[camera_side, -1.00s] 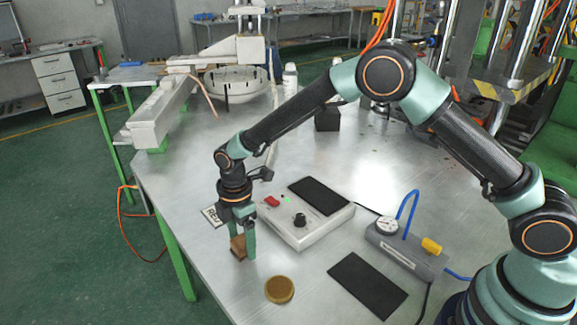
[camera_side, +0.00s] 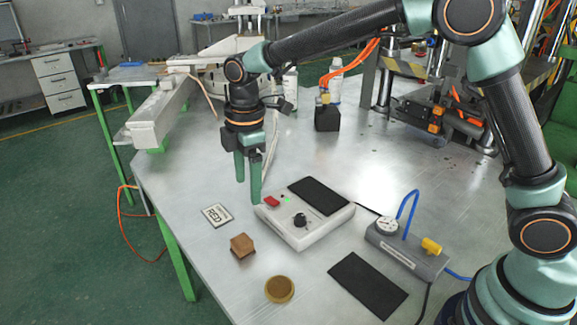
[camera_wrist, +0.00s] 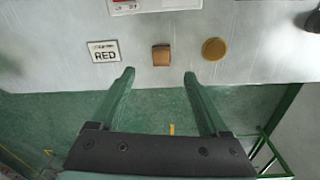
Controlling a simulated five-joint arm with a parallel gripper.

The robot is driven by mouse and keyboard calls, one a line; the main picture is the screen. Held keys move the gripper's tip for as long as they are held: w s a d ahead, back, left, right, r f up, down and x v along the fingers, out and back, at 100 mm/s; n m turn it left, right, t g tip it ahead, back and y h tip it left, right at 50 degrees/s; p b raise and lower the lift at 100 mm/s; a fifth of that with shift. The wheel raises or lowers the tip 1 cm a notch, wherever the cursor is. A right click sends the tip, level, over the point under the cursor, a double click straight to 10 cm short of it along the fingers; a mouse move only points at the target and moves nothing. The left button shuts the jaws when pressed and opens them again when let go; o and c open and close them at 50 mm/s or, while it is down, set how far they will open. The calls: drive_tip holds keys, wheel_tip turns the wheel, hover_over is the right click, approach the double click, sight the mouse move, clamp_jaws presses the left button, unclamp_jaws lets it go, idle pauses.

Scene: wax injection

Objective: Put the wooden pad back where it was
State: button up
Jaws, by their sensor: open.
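The wooden pad (camera_side: 242,246) is a small brown block on the metal table, between a label card and a round brass-coloured disc. In the wrist view the wooden pad (camera_wrist: 161,55) lies ahead of the fingertips, roughly centred between them. My gripper (camera_side: 248,178) is open and empty, raised above the table behind the pad in the side view and apart from it. In the wrist view my gripper (camera_wrist: 160,75) shows both green fingers spread.
The card (camera_side: 217,215) reads RED in the wrist view. The brass-coloured disc (camera_side: 280,289) lies near the front edge. A white control box (camera_side: 330,226), a black mat (camera_side: 367,285) and a grey gauge unit (camera_side: 405,250) are to the right.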

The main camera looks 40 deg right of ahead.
drive_tip(key=s+d+r+m+t, duration=0.2)
drive_tip(key=s+d+r+m, duration=0.2)
drive_tip(key=s+d+m, duration=0.4)
drive_tip(key=s+d+r+m+t, duration=0.3)
drive_tip(key=s+d+r+m, duration=0.1)
drive_tip(key=s+d+m, duration=0.4)
drive_tip(key=shift+s+d+r, duration=0.3)
drive_tip(key=shift+s+d, duration=0.05)
drive_tip(key=shift+d, duration=0.3)
